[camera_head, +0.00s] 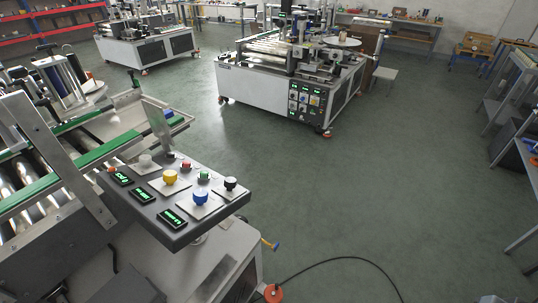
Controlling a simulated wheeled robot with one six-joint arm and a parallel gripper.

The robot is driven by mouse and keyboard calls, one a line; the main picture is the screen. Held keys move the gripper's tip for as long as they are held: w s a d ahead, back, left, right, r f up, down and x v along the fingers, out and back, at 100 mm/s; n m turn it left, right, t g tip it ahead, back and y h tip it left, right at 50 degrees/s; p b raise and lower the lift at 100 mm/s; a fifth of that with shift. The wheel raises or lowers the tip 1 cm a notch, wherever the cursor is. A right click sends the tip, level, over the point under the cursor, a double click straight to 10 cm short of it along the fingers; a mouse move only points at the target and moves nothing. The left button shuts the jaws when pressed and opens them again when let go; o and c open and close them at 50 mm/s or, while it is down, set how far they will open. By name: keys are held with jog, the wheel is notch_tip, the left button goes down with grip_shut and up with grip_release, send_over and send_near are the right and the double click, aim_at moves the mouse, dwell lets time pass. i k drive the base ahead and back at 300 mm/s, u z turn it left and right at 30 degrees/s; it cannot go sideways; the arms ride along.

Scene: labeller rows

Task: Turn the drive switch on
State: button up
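A dark control panel (178,196) is fixed on the labeller at lower left. It carries a yellow knob (170,177), a blue knob (200,198), a black knob (230,184), a red button (186,165), a green button (204,176) and a pale knob (145,161). Green-lit displays (172,218) line its near edge. The labels are too small to read, so I cannot tell which control is the drive switch or how it is set. My gripper is not in view.
Metal guides and rollers (35,180) adjoin the panel on the left. A black cable (335,259) runs over the green floor by the machine's foot (273,293). Another labeller (290,75) stands farther back. The floor right of the panel is largely clear; benches (520,100) line the right side.

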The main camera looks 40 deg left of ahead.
aim_at(230, 183)
jog(key=i, duration=1.4)
jog(key=u, duration=3.7)
jog(key=i, duration=0.5)
jog(key=u, duration=0.05)
